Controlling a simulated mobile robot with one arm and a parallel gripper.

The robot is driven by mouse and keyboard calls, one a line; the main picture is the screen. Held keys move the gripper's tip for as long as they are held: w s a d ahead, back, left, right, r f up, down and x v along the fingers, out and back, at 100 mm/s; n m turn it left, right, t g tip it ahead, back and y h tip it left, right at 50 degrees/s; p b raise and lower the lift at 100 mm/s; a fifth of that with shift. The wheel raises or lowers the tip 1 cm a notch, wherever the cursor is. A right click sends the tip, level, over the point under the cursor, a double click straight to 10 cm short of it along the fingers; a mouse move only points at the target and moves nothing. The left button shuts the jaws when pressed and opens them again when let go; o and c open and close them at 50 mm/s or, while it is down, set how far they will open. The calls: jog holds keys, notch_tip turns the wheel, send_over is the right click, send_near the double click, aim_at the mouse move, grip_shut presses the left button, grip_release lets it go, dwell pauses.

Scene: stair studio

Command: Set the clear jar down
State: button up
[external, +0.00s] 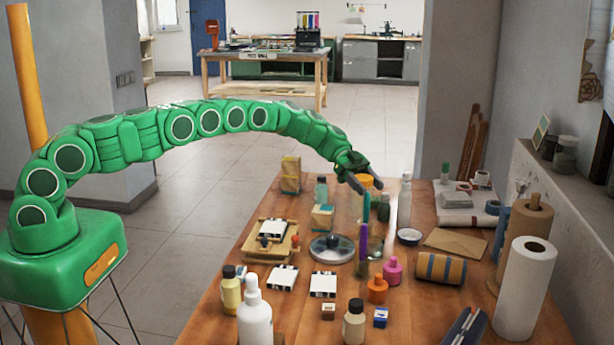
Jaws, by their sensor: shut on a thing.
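My green arm reaches over the wooden table from the left, and my gripper (361,186) is at the far middle of the table. It is shut on what looks like the clear jar (357,204), a see-through body under an orange top (369,182). The jar is small in the view and partly hidden by the fingers and by upright pens in front. I cannot tell whether its base touches the table (215,322).
Close by stand a green and purple pen group (364,240), a clear bottle (404,205) and a dark green bottle (384,208). A round silver disc (331,248) lies in front. Several small bottles and a paper roll (525,285) crowd the near side.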

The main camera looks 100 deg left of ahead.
jog(key=shift+w+f, duration=0.1)
jog(key=shift+f, duration=1.5)
jog(key=o, duration=0.9)
jog(key=shift+f, duration=0.1)
jog(key=shift+a, duration=0.1)
jog(key=v, duration=1.2)
jog(key=shift+r, duration=0.2)
